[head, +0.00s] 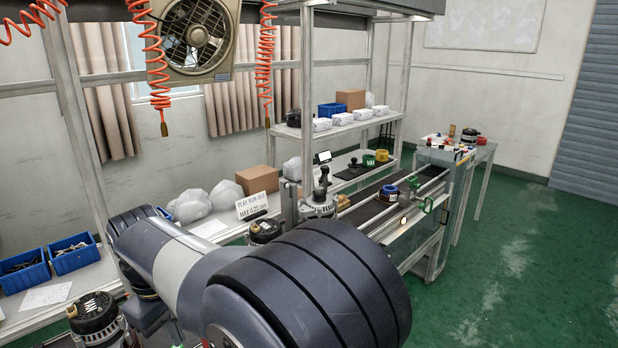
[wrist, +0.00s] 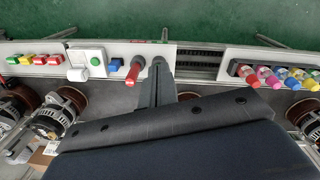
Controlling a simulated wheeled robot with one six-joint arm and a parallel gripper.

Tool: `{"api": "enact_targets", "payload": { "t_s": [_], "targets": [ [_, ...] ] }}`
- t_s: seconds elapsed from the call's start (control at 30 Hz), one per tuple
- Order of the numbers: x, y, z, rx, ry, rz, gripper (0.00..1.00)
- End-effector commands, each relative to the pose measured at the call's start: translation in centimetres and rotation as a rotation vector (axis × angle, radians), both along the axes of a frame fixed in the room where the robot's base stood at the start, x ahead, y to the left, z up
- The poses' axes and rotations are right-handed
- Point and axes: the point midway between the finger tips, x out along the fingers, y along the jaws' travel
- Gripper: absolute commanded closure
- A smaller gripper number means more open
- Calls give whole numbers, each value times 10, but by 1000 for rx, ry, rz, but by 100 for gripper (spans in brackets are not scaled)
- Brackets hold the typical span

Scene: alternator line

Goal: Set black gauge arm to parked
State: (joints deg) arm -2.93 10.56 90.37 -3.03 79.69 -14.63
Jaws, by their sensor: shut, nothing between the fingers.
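In the head view, a dark upright piece (head: 321,178) stands over an alternator (head: 319,205) beside the printed run-out sign (head: 258,205); it may be the black gauge arm, but its pose is too small to tell. I cannot pick out the gauge arm for certain in the wrist view. My gripper (wrist: 159,65) is shut and empty in the wrist view, its dark fingers together just right of a red-handled lever (wrist: 133,72). I cannot tell if they touch it. In the head view my gripper is hidden behind my large arm link.
Coloured buttons (wrist: 39,59), a green button on a white box (wrist: 95,61) and a row of coloured knobs (wrist: 280,75) line the edge. Alternators (wrist: 55,118) sit nearby. Blue bins (head: 24,271) are at left; green floor (head: 520,270) is clear at right.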

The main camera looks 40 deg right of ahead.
Motion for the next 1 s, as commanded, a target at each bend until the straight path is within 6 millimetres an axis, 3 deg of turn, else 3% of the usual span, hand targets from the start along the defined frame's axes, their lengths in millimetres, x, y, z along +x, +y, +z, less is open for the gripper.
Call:
{"api": "enact_targets", "payload": {
  "t_s": [0.03,0.2,0.4,0.5,0.7,1.0],
  "targets": [
    [21,2,15,-8,22,27,100],
    [80,8,44,-29,90,119,100],
    [134,15,62,-47,165,208,100],
    [151,18,65,-50,191,240,100],
    [166,21,67,-55,219,272,100],
    [168,21,67,-56,221,275,100]
  ]
}}
